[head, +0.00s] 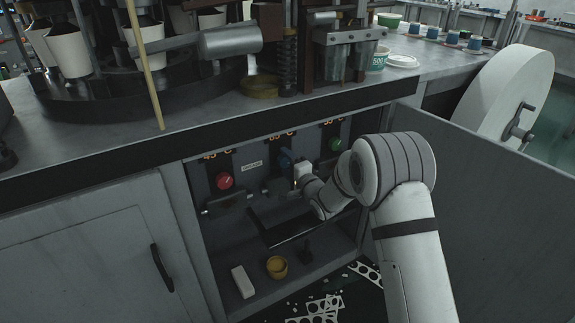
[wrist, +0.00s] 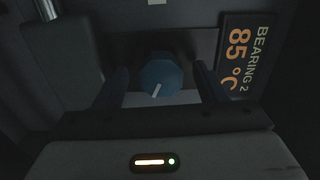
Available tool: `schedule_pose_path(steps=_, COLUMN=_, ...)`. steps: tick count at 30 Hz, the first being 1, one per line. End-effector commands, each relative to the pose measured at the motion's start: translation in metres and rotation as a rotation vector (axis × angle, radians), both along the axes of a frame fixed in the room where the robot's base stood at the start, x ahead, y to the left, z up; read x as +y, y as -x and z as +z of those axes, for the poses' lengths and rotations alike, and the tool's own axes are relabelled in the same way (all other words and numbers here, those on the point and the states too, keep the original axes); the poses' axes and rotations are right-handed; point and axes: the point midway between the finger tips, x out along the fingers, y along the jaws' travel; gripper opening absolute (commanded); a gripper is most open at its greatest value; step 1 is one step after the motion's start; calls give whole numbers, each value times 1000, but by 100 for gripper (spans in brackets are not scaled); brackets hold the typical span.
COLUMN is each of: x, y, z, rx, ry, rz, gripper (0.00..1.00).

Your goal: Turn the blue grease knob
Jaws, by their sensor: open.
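The blue grease knob (wrist: 160,76) shows in the wrist view as a faceted disc with a white pointer line that points down and left. In the head view the blue knob (head: 285,158) is partly hidden behind my gripper. My gripper (wrist: 160,84) is open, with one dark finger on each side of the knob. I cannot tell whether the fingers touch it. In the head view my gripper (head: 300,172) reaches into the open cabinet, in front of the knob.
A red knob (head: 224,181) is left of the blue one and a green knob (head: 336,144) is right. A display (wrist: 243,58) reads "BEARING 2 85 °C". The cabinet door (head: 490,190) stands open at right. A yellow cup (head: 277,267) sits on the cabinet floor.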

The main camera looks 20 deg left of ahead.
Motion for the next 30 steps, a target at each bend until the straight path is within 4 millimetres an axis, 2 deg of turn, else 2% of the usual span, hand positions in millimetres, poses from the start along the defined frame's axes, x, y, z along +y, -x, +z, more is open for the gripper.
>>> schedule_pose_path(steps=15, x=-54, y=46, z=0, rx=2, ry=1, rz=-1, gripper=65)
schedule_pose_path(steps=30, x=-58, y=51, z=0, rx=1, ry=1, rz=0, gripper=65)
